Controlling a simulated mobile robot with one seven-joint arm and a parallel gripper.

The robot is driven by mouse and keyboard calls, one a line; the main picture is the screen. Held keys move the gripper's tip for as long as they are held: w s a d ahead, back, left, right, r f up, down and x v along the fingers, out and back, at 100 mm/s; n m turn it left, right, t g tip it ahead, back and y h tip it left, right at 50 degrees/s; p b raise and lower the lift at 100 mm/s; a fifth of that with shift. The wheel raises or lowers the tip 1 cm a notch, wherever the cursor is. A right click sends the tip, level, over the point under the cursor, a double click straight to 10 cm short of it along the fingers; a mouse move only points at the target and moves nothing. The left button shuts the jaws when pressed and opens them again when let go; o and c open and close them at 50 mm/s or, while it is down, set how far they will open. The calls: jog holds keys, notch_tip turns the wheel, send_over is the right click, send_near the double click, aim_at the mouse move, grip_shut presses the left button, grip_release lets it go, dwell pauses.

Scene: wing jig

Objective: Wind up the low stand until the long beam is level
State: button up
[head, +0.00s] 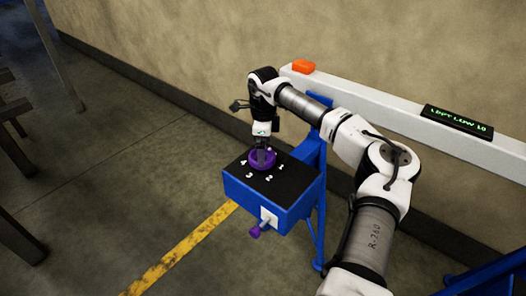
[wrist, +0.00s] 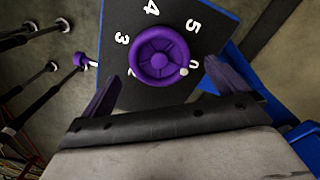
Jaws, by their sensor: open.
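The long white beam (head: 405,112) runs along the wall. A black display (head: 458,121) on it shows green text that seems to read "LEFT LOW 10". The blue stand (head: 311,170) at its left end carries a blue box (head: 287,212) with a black numbered top. A round purple knob (head: 268,163) sits on that top; in the wrist view the knob (wrist: 158,52) has a white dot beside the 0. My gripper (head: 262,150) is above the knob, pointing down. In the wrist view its open fingers (wrist: 162,72) stand either side of the knob's near edge. I cannot tell whether they touch it.
A lever with a purple end (head: 256,231) sticks out of a white plate on the box's front. An orange block (head: 303,66) sits on the beam's left end. Another blue support (head: 490,277) shows at the lower right. The floor left of the box is open.

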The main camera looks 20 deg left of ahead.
jog(key=shift+f, duration=1.8)
jog(key=c, duration=1)
jog(key=shift+m, duration=0.4)
jog(key=m+b, duration=0.1)
jog(key=m, duration=0.3)
jog(key=shift+m, duration=0.4)
jog(key=m+b, duration=0.1)
jog(key=m, duration=0.5)
jog(key=shift+s+a, duration=0.1)
jog(key=shift+r, duration=0.1)
